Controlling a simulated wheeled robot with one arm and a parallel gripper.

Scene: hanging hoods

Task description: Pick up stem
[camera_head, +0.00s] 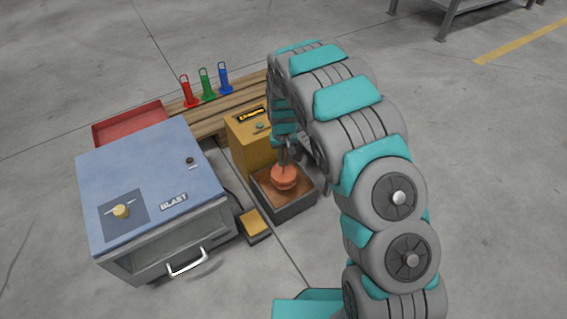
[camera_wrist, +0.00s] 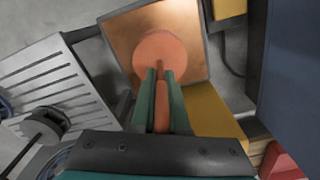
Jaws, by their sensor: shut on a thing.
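The stem (camera_wrist: 161,117) is an orange-red rod rising from a round orange-red disc (camera_wrist: 160,52) in the wrist view. The same orange-red piece (camera_head: 284,178) shows in the head view, in or just above an open dark box with a copper-brown inside (camera_head: 266,208). My gripper (camera_wrist: 160,75) points down over the box, with its two green fingers shut on the stem, one on each side. In the head view my gripper (camera_head: 284,150) is partly hidden by my arm. I cannot tell whether the disc touches the box floor.
A yellow cabinet (camera_head: 245,150) stands close behind the box. A blue blast cabinet (camera_head: 150,170) and a yellow-topped pedal (camera_head: 254,222) are to the left. A red tray (camera_head: 105,138) and a wooden pallet (camera_head: 215,122) with red, green and blue hooked pieces lie behind. Open floor is at right.

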